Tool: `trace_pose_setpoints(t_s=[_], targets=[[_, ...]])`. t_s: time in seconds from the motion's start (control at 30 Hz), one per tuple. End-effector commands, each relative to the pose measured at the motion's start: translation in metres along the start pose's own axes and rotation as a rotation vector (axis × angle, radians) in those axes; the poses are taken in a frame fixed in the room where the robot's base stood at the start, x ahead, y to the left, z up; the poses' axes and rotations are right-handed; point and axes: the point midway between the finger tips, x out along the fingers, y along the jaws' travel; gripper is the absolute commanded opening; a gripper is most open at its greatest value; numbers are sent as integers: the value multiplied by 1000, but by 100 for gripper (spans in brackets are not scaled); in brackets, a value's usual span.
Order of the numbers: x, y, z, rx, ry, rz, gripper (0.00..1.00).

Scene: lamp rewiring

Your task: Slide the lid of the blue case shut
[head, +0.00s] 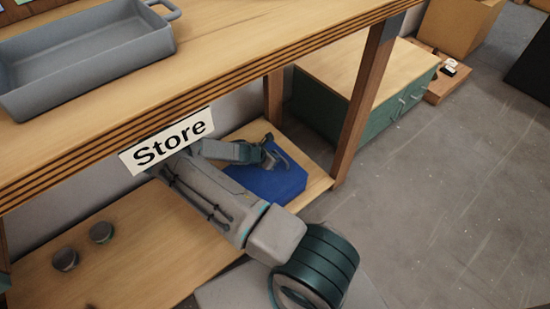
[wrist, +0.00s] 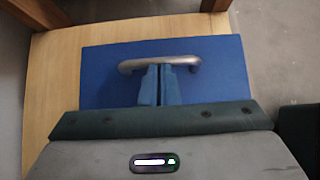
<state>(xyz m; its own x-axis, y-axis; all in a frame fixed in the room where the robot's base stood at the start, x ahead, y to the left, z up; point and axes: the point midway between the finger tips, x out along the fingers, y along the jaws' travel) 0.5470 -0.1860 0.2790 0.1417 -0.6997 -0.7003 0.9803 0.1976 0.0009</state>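The blue case (head: 265,183) lies on the lower shelf, below the "Store" sign. Its flat blue top also fills the middle of the wrist view (wrist: 215,80). A grey curved handle (wrist: 187,59) stands on that top. My gripper (wrist: 160,68) has its two fingers close together, with only a thin line between them. The fingertips are at the middle of the handle's bar, on its near side, and seem to touch it. The fingers do not straddle the bar. In the head view my gripper (head: 268,156) is over the case. I cannot tell how far the lid is open.
The lower wooden shelf (head: 125,245) holds two small round cups (head: 101,232) at the left. The bench above carries a grey tray (head: 95,65). A wooden leg (head: 362,95) stands right of the case. A green cabinet (head: 335,110) is behind.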

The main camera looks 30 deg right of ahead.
Motion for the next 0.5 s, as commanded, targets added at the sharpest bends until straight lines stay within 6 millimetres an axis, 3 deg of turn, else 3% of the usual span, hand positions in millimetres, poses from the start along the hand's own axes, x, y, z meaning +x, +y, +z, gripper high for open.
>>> trace_pose_setpoints(t_s=[0.13,0.27,0.5], targets=[[2,-2,4,5,-5,-6,0],[-9,-2,6,4,-6,-6,0],[-63,2,3,-3,-2,5,0]])
